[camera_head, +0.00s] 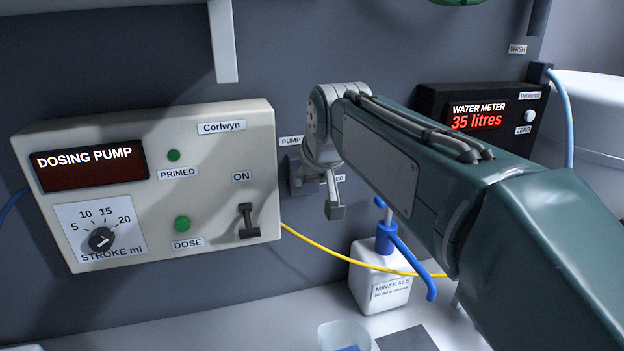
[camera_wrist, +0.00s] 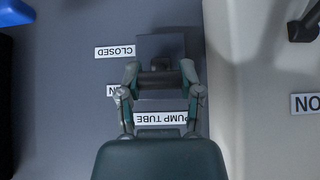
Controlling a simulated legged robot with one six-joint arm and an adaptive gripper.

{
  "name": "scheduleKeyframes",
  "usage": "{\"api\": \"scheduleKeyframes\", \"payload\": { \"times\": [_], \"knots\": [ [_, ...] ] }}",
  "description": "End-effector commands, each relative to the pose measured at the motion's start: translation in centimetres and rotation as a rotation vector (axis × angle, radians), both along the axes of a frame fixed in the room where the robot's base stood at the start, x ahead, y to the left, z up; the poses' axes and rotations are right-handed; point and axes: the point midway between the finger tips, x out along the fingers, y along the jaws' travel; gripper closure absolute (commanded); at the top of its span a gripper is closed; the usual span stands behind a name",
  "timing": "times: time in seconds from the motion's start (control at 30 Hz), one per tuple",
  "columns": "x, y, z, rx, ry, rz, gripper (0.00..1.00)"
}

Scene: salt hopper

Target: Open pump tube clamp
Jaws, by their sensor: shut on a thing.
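The pump tube clamp is a dark plate (camera_head: 297,180) on the wall, just right of the dosing pump, under a partly covered PUMP label. My gripper (camera_head: 332,200) is in front of it and hides part of it. In the wrist view the clamp's dark block (camera_wrist: 172,46) is ahead, and my gripper (camera_wrist: 159,78) is shut on its dark cross-bar handle (camera_wrist: 158,80), with one finger at each end. A CLOSED label (camera_wrist: 115,51) and a PUMP TUBE label (camera_wrist: 161,118) appear upside down. Another label beside the left finger is partly hidden.
The dosing pump (camera_head: 225,165) with an ON switch is close on the left. A yellow tube (camera_head: 340,253) runs below my gripper. A white MINERALS bottle (camera_head: 378,275) with a blue pump top stands below. The water meter (camera_head: 475,110) reads 35 litres.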

Motion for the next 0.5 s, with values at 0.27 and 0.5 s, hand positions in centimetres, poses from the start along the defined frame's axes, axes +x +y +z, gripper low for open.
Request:
{"api": "scheduleKeyframes", "payload": {
  "times": [0.27, 0.5],
  "knots": [
    [0.08, 0.04, 0.19, 0.0, 0.003, 0.001, 1.0],
    [0.08, 0.05, 0.19, 0.0, 0.003, 0.001, 0.22]
  ]
}}
